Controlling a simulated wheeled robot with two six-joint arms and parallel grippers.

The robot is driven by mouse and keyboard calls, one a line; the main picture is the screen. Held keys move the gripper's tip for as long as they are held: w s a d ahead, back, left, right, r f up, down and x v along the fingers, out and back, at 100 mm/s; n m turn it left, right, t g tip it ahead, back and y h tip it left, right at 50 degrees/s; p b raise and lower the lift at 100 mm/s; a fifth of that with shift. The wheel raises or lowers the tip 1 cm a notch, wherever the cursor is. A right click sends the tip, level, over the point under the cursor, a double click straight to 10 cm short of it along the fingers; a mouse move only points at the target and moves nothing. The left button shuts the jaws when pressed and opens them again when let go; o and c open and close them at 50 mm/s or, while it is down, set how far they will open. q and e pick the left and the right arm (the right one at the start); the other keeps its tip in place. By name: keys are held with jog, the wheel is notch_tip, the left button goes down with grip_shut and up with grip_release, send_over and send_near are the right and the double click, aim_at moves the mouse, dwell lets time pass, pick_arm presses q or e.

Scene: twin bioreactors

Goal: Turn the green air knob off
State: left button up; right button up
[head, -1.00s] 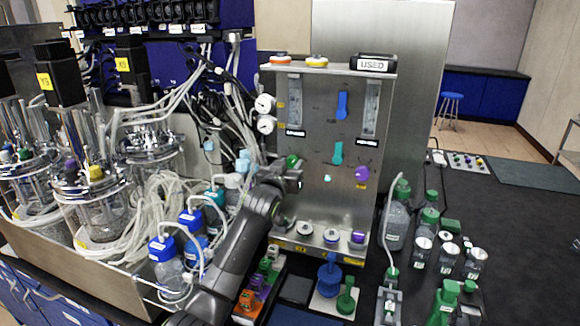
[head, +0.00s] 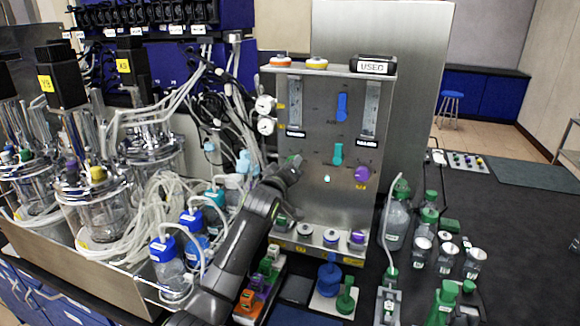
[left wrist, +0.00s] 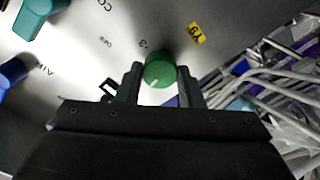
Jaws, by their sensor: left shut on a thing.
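The green knob (left wrist: 160,73) sits on the steel panel, round with a pale pointer mark toward its lower left in the left wrist view. My left gripper (left wrist: 160,78) has one finger on each side of it and is shut on it. In the head view the left gripper (head: 293,163) is at the panel's left side and hides most of the knob. The steel panel (head: 315,205) also carries a blue handle (head: 342,106), a teal handle (head: 338,153) and a purple knob (head: 362,172). My right gripper is not in view.
Gauges (head: 265,105) and loose tubing crowd the panel's left side. Blue-capped bottles (head: 167,262) stand near my left arm. Green-capped bottles (head: 397,222) stand to the right of the panel. The black bench (head: 520,235) is mostly clear farther right.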

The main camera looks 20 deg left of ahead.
pick_arm(q)
jog(key=shift+f+n, duration=0.15)
jog(key=shift+n, duration=7.75)
jog(key=o, duration=1)
jog(key=shift+s, duration=0.1)
jog(key=s+b, duration=0.3)
jog(key=s, duration=1.4)
jog(key=shift+s+a+b, duration=0.15)
jog(key=shift+a+b, duration=0.2)
